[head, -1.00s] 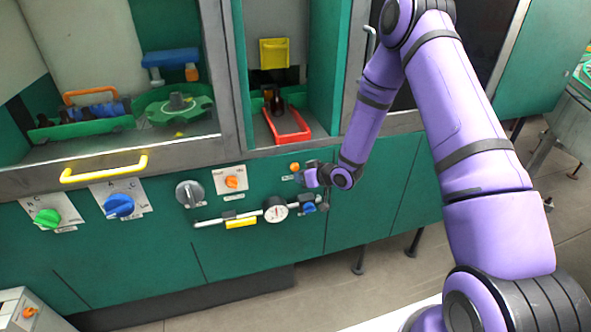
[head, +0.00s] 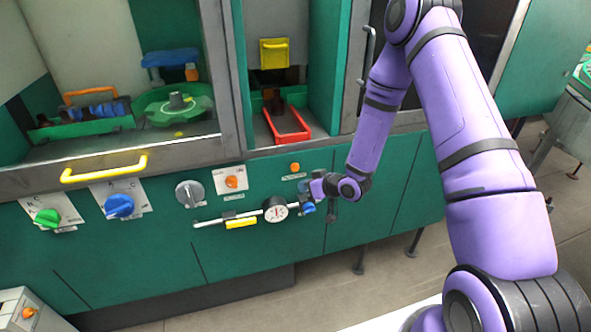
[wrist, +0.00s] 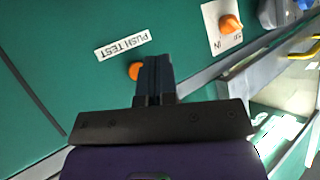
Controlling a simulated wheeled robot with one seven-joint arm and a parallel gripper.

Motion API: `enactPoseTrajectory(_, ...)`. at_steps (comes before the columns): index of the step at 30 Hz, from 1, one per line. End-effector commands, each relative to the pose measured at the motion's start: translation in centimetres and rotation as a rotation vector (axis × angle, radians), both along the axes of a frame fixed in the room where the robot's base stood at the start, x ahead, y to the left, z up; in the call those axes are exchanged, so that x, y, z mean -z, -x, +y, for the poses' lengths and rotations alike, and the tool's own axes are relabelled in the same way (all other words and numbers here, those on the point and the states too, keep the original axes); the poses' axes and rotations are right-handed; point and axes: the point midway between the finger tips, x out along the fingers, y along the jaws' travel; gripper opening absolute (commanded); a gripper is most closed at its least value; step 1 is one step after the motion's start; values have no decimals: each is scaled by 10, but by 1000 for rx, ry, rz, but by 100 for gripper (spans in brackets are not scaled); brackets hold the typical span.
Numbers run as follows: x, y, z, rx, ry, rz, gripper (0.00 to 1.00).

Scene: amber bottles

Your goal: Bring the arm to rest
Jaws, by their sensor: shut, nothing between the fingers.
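My purple arm (head: 465,135) reaches from the right side of the head view to the green cabinet front. My gripper (head: 308,196) is small there, in front of the panel near the right end of the pipe with the gauge. In the wrist view my gripper (wrist: 155,62) is shut and empty, its dark fingers together. An orange button (wrist: 135,71) shows just beside the fingertips, partly covered by them, by a label reading "PUSH TEST" (wrist: 123,45). In the head view the orange button (head: 294,167) is uncovered, above the gripper.
A round gauge (head: 275,209) and a blue valve handle (head: 308,209) sit on the pipe close to my gripper. A red tray (head: 288,137) with dark amber bottles stands in the bay above. A yellow handle (head: 104,170) juts out at left.

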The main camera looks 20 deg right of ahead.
Motion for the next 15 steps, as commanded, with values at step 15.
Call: enactPoseTrajectory(15,-10,-3,-3,4,25,0,0)
